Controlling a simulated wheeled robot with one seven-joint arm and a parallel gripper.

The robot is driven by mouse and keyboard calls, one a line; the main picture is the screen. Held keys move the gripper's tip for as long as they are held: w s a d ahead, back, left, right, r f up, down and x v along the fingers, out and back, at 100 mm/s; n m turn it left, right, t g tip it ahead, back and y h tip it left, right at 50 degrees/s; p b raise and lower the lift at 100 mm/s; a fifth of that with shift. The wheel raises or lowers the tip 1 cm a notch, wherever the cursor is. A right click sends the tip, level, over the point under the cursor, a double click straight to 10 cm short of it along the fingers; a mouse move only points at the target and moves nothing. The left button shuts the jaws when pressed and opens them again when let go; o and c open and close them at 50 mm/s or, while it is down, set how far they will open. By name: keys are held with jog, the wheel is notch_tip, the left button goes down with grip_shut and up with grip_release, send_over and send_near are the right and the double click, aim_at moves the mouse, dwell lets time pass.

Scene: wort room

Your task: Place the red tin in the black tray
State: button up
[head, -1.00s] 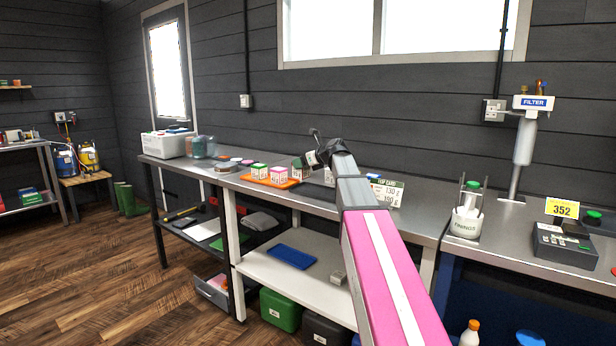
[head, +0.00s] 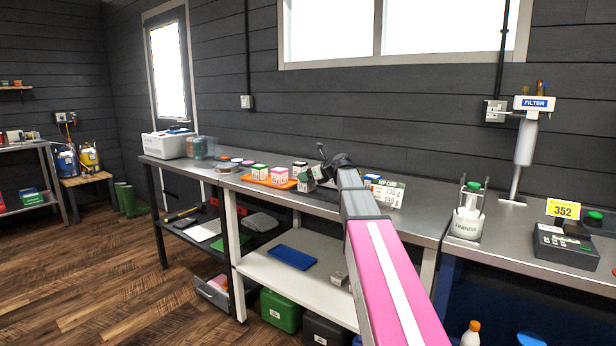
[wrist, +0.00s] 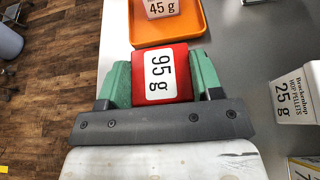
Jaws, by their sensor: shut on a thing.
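My gripper (wrist: 165,85) is shut on a red tin (wrist: 180,56) with a white "95 g" label, its green fingers on either side of the tin in the wrist view. In the head view my gripper (head: 307,181) is low over the metal bench, just right of the orange tray. The tin itself is too small and covered to make out there. I cannot tell whether its underside touches anything.
The orange tray (wrist: 198,24) holds white-labelled boxes, one marked 45 g (wrist: 160,7). A white hop pellets tub marked 25 g (wrist: 297,95) stands to the right in the wrist view. A card (head: 387,192) stands on the bench (head: 420,218) right of my arm.

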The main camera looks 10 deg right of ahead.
jog(key=o, duration=1)
jog(key=shift+s+d+r, duration=0.15)
jog(key=shift+s+r, duration=0.05)
jog(key=shift+r, duration=0.05)
jog(key=v, duration=1.1)
jog(key=shift+s+d+r, duration=0.15)
jog(key=shift+d, duration=0.05)
